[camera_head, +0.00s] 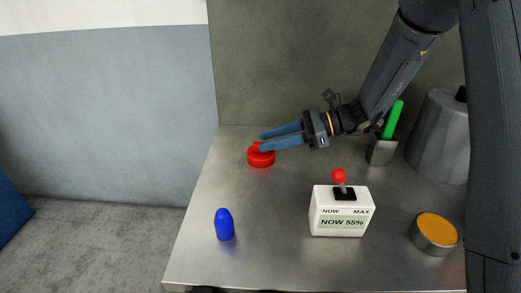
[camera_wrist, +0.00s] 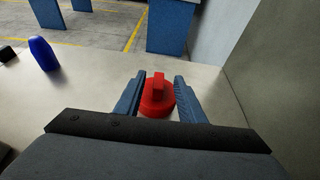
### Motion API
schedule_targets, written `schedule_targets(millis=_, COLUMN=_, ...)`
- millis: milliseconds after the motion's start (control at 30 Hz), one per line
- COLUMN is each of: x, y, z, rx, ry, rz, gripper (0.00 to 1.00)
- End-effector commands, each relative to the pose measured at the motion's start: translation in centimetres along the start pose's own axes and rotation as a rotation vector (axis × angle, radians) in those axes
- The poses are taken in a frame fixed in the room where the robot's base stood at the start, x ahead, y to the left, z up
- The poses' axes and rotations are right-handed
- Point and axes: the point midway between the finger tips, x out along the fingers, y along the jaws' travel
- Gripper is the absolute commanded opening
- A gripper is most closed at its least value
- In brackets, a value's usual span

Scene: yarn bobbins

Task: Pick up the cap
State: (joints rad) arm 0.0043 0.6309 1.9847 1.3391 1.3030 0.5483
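The cap is a round red disc with a raised red grip on top. In the head view the cap (camera_head: 261,158) sits on the metal table near its back left part. In the wrist view the cap (camera_wrist: 157,99) lies between my two blue fingers. My gripper (camera_head: 263,142) reaches in from the right, and its fingertips are at the cap's raised grip. In the wrist view my gripper (camera_wrist: 158,86) is open, with a gap visible on both sides of the raised grip. Part of the cap's top is hidden by a finger in the head view.
A blue bobbin-like piece (camera_head: 225,225) stands at the front left of the table (camera_head: 200,200). A white box with a red-knobbed lever (camera_head: 341,211) is right of centre. An orange-filled tin (camera_head: 436,231), a holder with a green item (camera_head: 381,150) and a grey canister (camera_head: 440,140) stand at right.

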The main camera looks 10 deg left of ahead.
Motion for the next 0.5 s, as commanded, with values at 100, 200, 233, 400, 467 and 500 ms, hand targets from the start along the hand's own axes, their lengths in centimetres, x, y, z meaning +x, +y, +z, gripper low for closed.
schedule_targets(millis=100, x=1.1, y=0.0, z=0.0, rx=0.002, ry=0.0, rz=0.0, gripper=0.36)
schedule_targets(millis=200, x=1.8, y=0.0, z=-0.1, rx=0.002, ry=0.002, rz=-0.004, gripper=0.36)
schedule_targets(millis=233, x=2.0, y=0.0, z=-0.1, rx=0.002, ry=0.002, rz=-0.004, gripper=0.36)
schedule_targets(millis=400, x=3.6, y=0.2, z=-0.2, rx=0.003, ry=0.002, rz=-0.001, gripper=0.36)
schedule_targets(millis=467, x=4.5, y=0.3, z=-0.2, rx=0.002, ry=0.003, rz=0.001, gripper=0.36)
schedule_targets(millis=500, x=5.2, y=0.4, z=-0.3, rx=0.002, ry=0.003, rz=0.001, gripper=0.36)
